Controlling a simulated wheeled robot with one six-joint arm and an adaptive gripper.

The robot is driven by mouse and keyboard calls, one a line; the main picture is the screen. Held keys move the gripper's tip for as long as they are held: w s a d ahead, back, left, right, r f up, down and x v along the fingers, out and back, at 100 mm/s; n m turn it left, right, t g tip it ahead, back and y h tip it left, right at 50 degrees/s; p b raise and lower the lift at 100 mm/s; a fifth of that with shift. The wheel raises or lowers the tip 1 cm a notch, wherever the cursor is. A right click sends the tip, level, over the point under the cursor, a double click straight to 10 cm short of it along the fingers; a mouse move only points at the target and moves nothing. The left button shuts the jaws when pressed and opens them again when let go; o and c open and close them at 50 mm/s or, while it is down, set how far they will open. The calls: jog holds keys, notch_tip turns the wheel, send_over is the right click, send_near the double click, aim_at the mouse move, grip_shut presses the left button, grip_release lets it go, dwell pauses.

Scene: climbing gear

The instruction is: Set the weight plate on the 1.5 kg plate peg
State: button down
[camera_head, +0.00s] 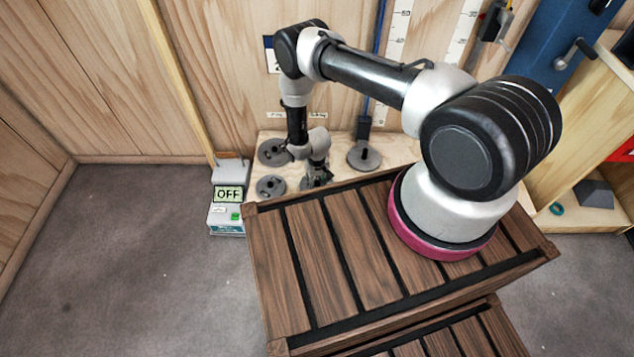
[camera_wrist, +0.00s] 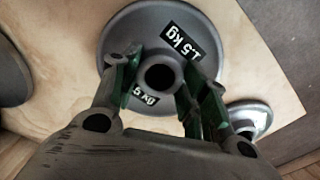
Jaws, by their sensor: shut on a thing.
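My gripper (camera_head: 316,178) is low over the pale wooden board at the back. In the wrist view its two green-lined fingers (camera_wrist: 160,88) close on either side of the raised hub of a grey round weight plate (camera_wrist: 128,48). The plate has a "1.5 kg" label at upper right. A second, partly covered label ending in "5 kg" shows below the hub. The hub's round hole looks dark, and no peg tip can be made out in it. In the head view the held plate is mostly hidden by the gripper. Whether it touches what is below cannot be told.
Two other grey discs (camera_head: 272,152) (camera_head: 270,186) are on the wooden board (camera_head: 400,147), left of my gripper. A grey disc on a post (camera_head: 365,157) stands to its right. A box marked OFF (camera_head: 228,194) sits left. A slatted wooden crate (camera_head: 315,262) is in front.

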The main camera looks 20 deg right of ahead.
jog(key=shift+f, duration=0.55)
dwell(0.4)
jog(key=c, duration=1.1)
grip_release()
jog(key=shift+o, duration=0.2)
notch_tip(320, 180, up, 11)
